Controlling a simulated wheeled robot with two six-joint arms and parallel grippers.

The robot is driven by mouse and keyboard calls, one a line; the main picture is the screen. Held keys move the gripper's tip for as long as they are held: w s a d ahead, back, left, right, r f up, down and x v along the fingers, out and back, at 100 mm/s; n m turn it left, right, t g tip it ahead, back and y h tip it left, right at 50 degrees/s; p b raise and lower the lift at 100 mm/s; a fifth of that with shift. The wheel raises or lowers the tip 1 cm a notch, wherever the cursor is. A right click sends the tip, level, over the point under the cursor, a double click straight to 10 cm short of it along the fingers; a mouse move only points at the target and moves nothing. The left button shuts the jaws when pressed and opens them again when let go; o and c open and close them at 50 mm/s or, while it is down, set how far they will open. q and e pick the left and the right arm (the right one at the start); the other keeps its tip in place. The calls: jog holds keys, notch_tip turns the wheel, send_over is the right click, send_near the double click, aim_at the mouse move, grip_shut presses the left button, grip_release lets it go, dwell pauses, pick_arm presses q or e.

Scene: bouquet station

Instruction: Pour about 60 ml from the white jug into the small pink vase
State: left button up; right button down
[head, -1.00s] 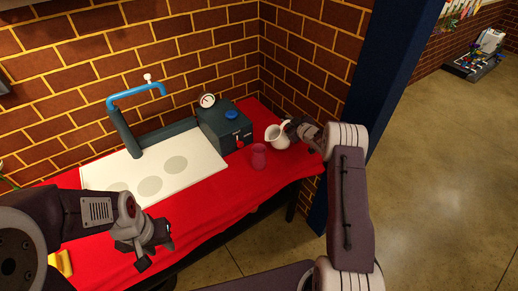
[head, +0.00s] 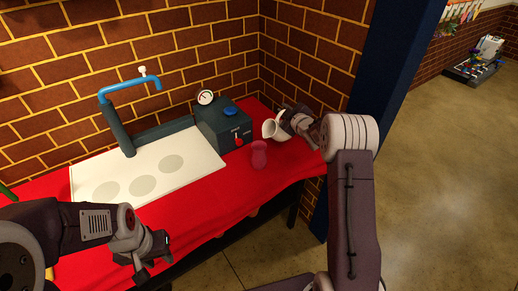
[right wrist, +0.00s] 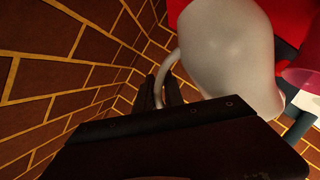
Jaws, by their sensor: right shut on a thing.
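The white jug (head: 271,129) is at the right end of the red table, tilted with its mouth toward the left. My right gripper (head: 287,122) is shut on the jug's handle. In the right wrist view the jug (right wrist: 228,55) fills the upper middle, with its handle between the fingers (right wrist: 168,92). The small pink vase (head: 259,156) stands upright just left of and below the jug. Part of the vase (right wrist: 303,80) shows at the right edge of the wrist view. Whether liquid is flowing cannot be seen. My left gripper (head: 153,252) is empty, with its fingers apart, before the table's front edge.
A dark box (head: 222,127) with a gauge, blue knob and red lever stands behind the vase. A white panel (head: 150,172) with round grey spots and a blue-topped tap (head: 130,88) are on the left. A brick wall closes off the back.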

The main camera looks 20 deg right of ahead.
jog(key=shift+a+r+b, duration=0.1)
jog(key=shift+r+b, duration=0.1)
jog(key=shift+b, duration=0.15)
jog(key=shift+s+a+r+n+b, duration=0.1)
jog(key=shift+a+r+n+b, duration=0.15)
jog(key=shift+b, duration=0.25)
jog(key=shift+r+n+b, duration=0.2)
jog(key=shift+n+b, duration=0.15)
jog(key=shift+b, duration=0.3)
jog(key=shift+s+a+r+t+h+b, duration=0.1)
jog(key=shift+a+r+t+h+b, duration=0.2)
jog(key=shift+b, duration=0.25)
jog(key=shift+a+r+n+b, duration=0.1)
jog(key=shift+n+b, duration=0.2)
jog(key=shift+b, duration=0.15)
jog(key=shift+s+r, duration=0.1)
jog(key=shift+s+a+r+n+t+b, duration=0.15)
jog(key=shift+a+r+n+t+b, duration=0.2)
jog(key=shift+b, duration=0.9)
jog(key=shift+a+r+b, duration=0.15)
jog(key=shift+b, duration=0.15)
jog(key=shift+s+a+r+n+b, duration=0.15)
jog(key=shift+a+n+b, duration=0.15)
jog(key=shift+b, duration=0.3)
